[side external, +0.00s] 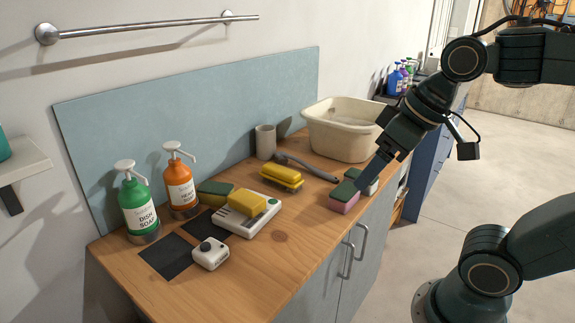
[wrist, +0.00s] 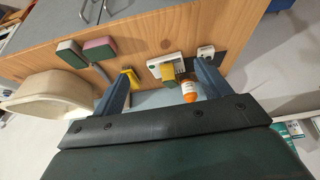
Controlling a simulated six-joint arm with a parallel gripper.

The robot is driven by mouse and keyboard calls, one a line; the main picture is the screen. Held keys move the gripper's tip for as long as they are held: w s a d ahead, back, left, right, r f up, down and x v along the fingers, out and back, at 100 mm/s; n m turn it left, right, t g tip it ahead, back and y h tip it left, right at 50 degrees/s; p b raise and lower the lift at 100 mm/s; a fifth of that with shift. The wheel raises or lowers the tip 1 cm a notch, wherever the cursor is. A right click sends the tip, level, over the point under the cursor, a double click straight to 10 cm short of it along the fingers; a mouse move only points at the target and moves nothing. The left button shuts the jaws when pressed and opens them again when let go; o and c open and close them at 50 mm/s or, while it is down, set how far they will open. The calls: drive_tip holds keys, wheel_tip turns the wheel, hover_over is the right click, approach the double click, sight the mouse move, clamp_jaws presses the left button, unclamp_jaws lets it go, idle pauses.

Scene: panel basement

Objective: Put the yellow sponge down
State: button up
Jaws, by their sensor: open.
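A yellow sponge (side external: 247,203) rests on a white, flat tray-like device (side external: 226,223) on the wooden counter. In the wrist view the sponge (wrist: 168,75) lies on the white device (wrist: 165,62), beyond the fingers and apart from them. My gripper (side external: 369,174) is over the right part of the counter, well to the right of the yellow sponge and close to a pink and green sponge. In the wrist view my gripper (wrist: 162,90) has its two fingers wide apart with nothing held between them. In the side view one finger hides the other.
A yellow brush-like object (side external: 281,177), grey cup (side external: 265,142) and cream basin (side external: 340,130) stand on the counter. The pink and green sponge (side external: 343,200) is near the front edge. Green (side external: 137,205) and orange (side external: 180,185) pump bottles stand left, near a white dial box (side external: 210,253).

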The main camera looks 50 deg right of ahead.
drive_tip(key=w+r+n+g, duration=0.1)
drive_tip(key=w+r, duration=0.3)
drive_tip(key=w, duration=0.7)
drive_tip(key=n+g, duration=0.3)
hover_over(216, 187)
drive_tip(key=s, duration=0.2)
wheel_tip(216, 187, down, 13)
drive_tip(key=shift+w+d+r+y, duration=0.15)
drive_tip(key=shift+w+d+y, duration=0.05)
drive_tip(key=shift+d+y, duration=0.15)
drive_tip(key=shift+w+a+f, duration=0.15)
drive_tip(key=shift+w+f, duration=0.15)
drive_tip(key=shift+f, duration=2)
drive_tip(key=shift+w+a+f, duration=0.1)
drive_tip(key=shift+w+f, duration=0.2)
drive_tip(key=shift+f, duration=1.95)
drive_tip(key=shift+w+a+f, duration=0.15)
drive_tip(key=shift+w+f, duration=0.15)
drive_tip(key=shift+f, duration=2)
